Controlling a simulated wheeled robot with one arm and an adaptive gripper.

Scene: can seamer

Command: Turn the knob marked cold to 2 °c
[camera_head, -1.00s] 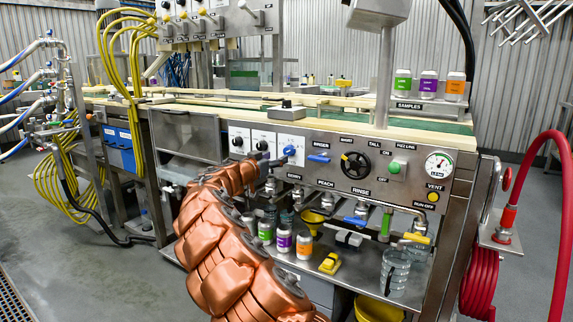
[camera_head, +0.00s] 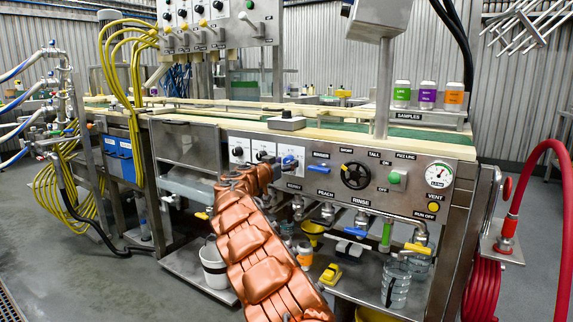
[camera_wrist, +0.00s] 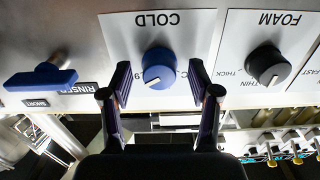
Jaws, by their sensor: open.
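The blue cold knob (camera_wrist: 158,67) sits on a white card (camera_wrist: 112,33) marked COLD, upside down in the wrist view. Its white pointer mark faces the lower edge of that picture. Small scale markings beside the knob are partly hidden by my fingers, so I cannot read them fully. In the head view the knob (camera_head: 288,161) shows on the front panel. My gripper (camera_wrist: 159,72) is open, with one finger on each side of the knob, apparently clear of it. In the head view my gripper (camera_head: 274,166) is small and close to the knob.
The black FOAM knob (camera_wrist: 268,65) is beside the cold card. On the other side is the blue RINSER handle (camera_wrist: 40,77).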

